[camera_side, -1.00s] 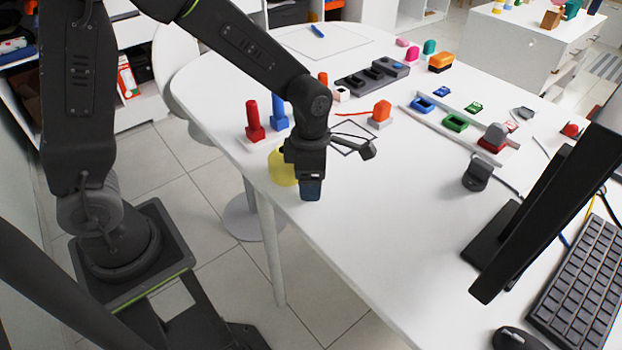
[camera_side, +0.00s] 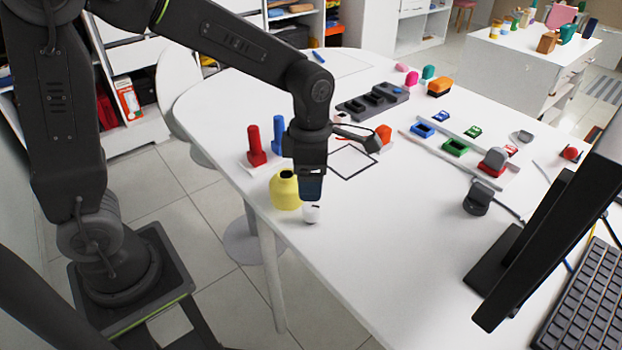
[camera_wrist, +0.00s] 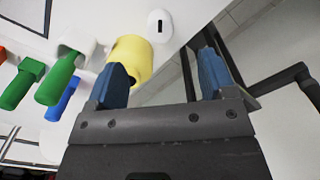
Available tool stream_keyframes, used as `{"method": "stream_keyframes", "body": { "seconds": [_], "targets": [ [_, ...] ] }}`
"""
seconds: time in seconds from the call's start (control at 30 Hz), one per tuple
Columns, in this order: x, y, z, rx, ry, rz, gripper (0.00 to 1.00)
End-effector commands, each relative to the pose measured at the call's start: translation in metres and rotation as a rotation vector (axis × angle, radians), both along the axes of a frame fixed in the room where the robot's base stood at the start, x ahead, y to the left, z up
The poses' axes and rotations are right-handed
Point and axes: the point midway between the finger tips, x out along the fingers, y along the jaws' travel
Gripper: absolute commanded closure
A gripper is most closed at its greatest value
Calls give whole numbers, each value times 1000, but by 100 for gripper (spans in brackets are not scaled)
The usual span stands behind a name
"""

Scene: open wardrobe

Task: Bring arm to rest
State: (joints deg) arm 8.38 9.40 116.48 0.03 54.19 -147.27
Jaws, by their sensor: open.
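My gripper (camera_side: 311,197) points down above the near left edge of the white table (camera_side: 380,250). In the wrist view my gripper (camera_wrist: 165,75) has its two blue fingers spread apart with nothing between them. A small white rounded piece with a dark slot (camera_side: 311,214) is on the table just below the fingertips; it also shows in the wrist view (camera_wrist: 160,24), beyond the fingers. A yellow vase (camera_side: 285,192) stands beside the gripper, partly behind it; the wrist view shows it (camera_wrist: 138,50) near the left finger.
Red (camera_side: 256,145) and blue (camera_side: 279,135) upright pieces stand behind the vase. A black tray (camera_side: 372,100), a blue frame (camera_side: 423,129) and a green frame (camera_side: 456,147) lie farther back. A monitor (camera_side: 550,240) and keyboard (camera_side: 590,300) occupy the right. The table's front middle is clear.

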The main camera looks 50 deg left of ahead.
Motion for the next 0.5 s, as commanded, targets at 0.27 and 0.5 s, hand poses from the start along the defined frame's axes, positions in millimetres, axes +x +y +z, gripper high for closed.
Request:
{"method": "stream_keyframes", "body": {
  "seconds": [0.27, 0.5],
  "targets": [
    [0, 0, 1, -1, -2, -5, 24],
    [-15, 9, 25, 1, -67, -289, 24]
  ]
}}
